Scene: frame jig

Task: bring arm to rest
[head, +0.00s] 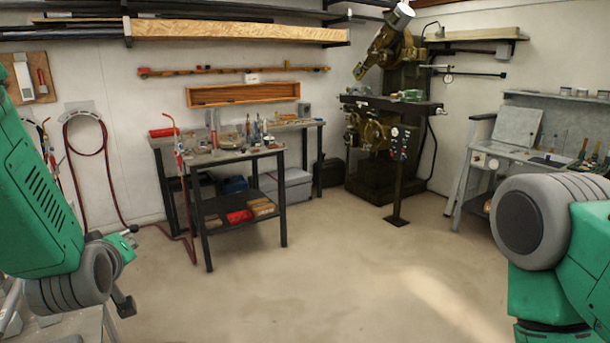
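My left arm (45,200) comes in from the left edge, green with a grey joint (68,291) low in the picture. My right arm (545,225) shows at the lower right as a large grey round joint and green links, bent at the edge of the view. I make out no fingers of either gripper in the head view. Neither arm is seen touching anything on the far benches. Small dark and metal parts (124,303) show beside the left joint, and I cannot tell what they belong to.
The corner of a bench (85,327) shows at the lower left, close to my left arm. A dark work table (240,155) with tools, a large machine (385,120) and a grey bench (530,157) stand farther back. The middle floor (300,285) is clear.

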